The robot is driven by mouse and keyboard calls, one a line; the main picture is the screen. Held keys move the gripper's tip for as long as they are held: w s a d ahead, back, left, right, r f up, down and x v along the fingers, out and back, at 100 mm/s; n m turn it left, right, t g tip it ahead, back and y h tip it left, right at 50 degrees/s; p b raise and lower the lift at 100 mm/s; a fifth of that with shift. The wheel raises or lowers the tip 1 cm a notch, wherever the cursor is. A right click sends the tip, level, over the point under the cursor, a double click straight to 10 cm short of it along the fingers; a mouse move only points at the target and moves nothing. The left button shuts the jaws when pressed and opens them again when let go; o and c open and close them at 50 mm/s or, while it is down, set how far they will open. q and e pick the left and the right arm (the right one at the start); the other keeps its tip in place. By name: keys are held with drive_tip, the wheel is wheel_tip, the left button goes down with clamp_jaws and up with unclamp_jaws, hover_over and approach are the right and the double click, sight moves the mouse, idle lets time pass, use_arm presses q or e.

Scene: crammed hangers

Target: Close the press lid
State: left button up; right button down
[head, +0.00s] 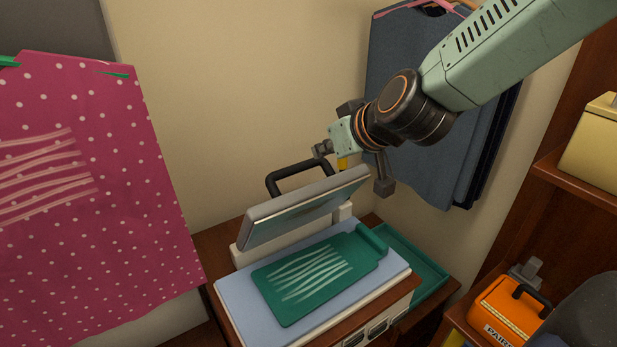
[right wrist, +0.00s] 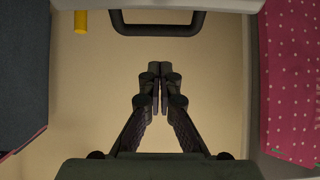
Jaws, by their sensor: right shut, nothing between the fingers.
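The press (head: 310,290) stands on a wooden cabinet, with a pale blue bed. Its grey lid (head: 305,208) is raised and tilted over the back of the bed. A black handle (head: 300,167) rises from the lid; it also shows at the top of the right wrist view (right wrist: 158,29). A green piece with pale wavy stripes (head: 312,272) lies on the bed. My right gripper (head: 322,150) is shut and empty, near the right end of the handle. In the right wrist view its closed fingers (right wrist: 158,75) point toward the handle, visibly apart from it. My left gripper is not in view.
A green tray (head: 432,277) sits right of the press. A pink dotted garment (head: 90,200) hangs at left, dark garments (head: 410,165) hang behind my right arm. An orange box (head: 510,310) and a cream box (head: 595,150) stand at right.

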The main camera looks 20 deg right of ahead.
sight(312, 185)
drive_tip(key=b+x, duration=0.2)
drive_tip(key=x, duration=0.7)
drive_tip(key=shift+b, duration=0.3)
drive_tip(key=shift+a+f, duration=0.25)
drive_tip(key=shift+f, duration=0.1)
drive_tip(key=shift+s+d+f, duration=0.25)
drive_tip(key=shift+s+f, duration=0.15)
drive_tip(key=shift+s, duration=0.1)
drive_tip(key=shift+s+d+f, duration=0.25)
drive_tip(key=shift+s+f, duration=0.15)
drive_tip(key=shift+s, duration=0.6)
drive_tip(key=shift+a, duration=0.1)
drive_tip(key=shift+w+a+f, duration=0.1)
drive_tip(key=shift+w+a, duration=0.05)
drive_tip(key=shift+d+f, duration=0.15)
drive_tip(key=shift+d, duration=0.1)
